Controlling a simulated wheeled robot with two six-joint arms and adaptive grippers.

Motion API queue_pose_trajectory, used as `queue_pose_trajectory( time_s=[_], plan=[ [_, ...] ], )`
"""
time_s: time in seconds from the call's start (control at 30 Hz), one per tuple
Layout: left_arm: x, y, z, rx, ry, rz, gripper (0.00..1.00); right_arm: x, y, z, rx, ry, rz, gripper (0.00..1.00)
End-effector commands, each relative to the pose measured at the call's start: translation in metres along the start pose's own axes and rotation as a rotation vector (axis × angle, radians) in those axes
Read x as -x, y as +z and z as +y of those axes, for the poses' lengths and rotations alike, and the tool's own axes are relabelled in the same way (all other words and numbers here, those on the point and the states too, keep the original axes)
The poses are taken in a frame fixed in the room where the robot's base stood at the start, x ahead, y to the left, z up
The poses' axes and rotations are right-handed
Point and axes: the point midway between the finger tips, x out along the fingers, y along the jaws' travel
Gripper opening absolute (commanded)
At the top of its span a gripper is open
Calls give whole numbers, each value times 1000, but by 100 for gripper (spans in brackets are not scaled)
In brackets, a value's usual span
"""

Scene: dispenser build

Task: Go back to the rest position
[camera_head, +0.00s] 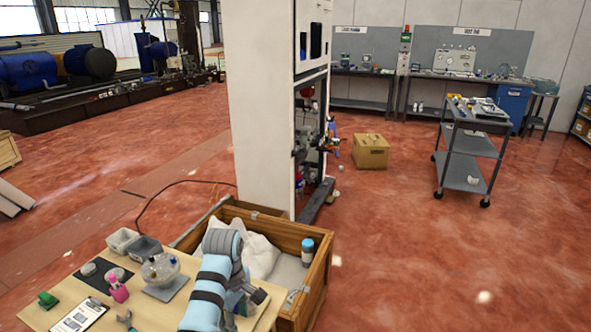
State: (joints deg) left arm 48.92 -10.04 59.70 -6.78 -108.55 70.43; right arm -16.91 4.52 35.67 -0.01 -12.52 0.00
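One arm of mine, light blue with grey joints, rises from the bottom edge left of centre. It bends at the top and folds back down over the right part of the wooden table (150,312). I take it for my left arm; its gripper (244,302) is small and partly hidden beside the arm, and its fingers do not show clearly. My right arm and gripper are not in view. The tall white dispenser cabinet (262,110) stands beyond the table, with machinery in its open right side.
A wooden crate (318,270) with white sacks and a blue-white canister (308,252) stands behind the table. The table carries grey bins (122,240), a glass vessel (160,268), a pink bottle (117,289) and a clipboard (78,316).

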Motion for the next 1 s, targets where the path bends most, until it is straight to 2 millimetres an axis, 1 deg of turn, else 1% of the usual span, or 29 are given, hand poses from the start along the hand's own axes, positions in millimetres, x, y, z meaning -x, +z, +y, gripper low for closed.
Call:
queue_pose_trajectory(
  time_s=[0.03,0.17,0.27,0.37,0.47,0.57,0.6,0.73,0.87,0.9,1.0],
  plan=[
    [-7,-1,-4,-14,4,0,38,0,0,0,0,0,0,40],
    [-25,-4,-16,-63,21,3,38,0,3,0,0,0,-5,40],
    [-40,-6,-28,-106,34,8,38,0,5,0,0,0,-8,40],
    [-56,-9,-45,-158,48,19,38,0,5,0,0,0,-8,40],
    [-75,-12,-68,-227,62,36,38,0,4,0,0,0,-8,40],
    [-95,-14,-99,-320,78,63,38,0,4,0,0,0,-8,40],
    [-101,-14,-112,-362,84,77,38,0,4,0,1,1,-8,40],
    [-116,-13,-157,-505,94,127,38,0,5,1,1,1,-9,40],
    [-121,-8,-202,-661,98,178,38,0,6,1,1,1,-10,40],
    [-120,-5,-216,-712,99,194,38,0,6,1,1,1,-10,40],
    [-115,2,-248,-840,97,234,38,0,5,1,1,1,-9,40]
  ],
)
